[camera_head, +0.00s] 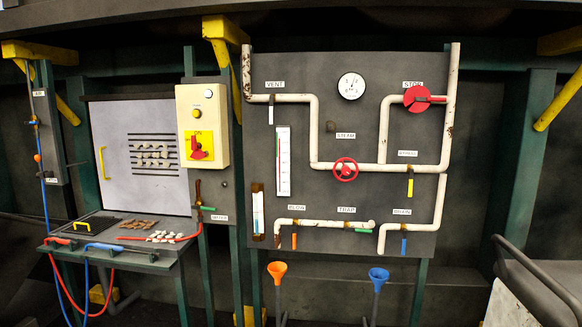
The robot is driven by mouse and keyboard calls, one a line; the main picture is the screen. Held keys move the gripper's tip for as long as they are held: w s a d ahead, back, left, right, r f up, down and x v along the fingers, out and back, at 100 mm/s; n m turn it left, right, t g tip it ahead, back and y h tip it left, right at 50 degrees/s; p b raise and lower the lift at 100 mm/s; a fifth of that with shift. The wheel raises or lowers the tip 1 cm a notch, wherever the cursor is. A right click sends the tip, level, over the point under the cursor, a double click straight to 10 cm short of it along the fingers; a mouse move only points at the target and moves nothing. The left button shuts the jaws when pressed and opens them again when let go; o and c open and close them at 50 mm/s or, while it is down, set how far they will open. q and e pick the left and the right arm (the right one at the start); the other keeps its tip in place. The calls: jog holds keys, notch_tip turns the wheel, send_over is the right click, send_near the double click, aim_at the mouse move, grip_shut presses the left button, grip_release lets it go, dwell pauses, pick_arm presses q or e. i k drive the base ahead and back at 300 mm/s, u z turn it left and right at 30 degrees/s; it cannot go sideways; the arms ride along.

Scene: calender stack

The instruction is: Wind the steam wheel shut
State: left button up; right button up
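The steam wheel (338,177) is a small red handwheel with a spoked middle, mounted on the white pipe at the centre of the grey panel. A small "STEAM" label (345,136) sits above it. How far the wheel is turned cannot be told from this view. Neither of my grippers shows in the head view, and nothing touches the wheel.
The grey panel (225,235) also carries a gauge (351,86), a red stop disc (415,92), a yellow lever (410,187) and white pipes. Orange (277,270) and blue (379,276) funnels stand below. A workbench (160,262) with hoses stands left. The space before the wheel looks clear.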

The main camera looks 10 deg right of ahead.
aim_at(347, 171)
jog(key=u, duration=0.35)
jog(key=i, duration=2.15)
jog(key=z, duration=1.3)
jog(key=i, duration=0.9)
jog(key=z, duration=0.75)
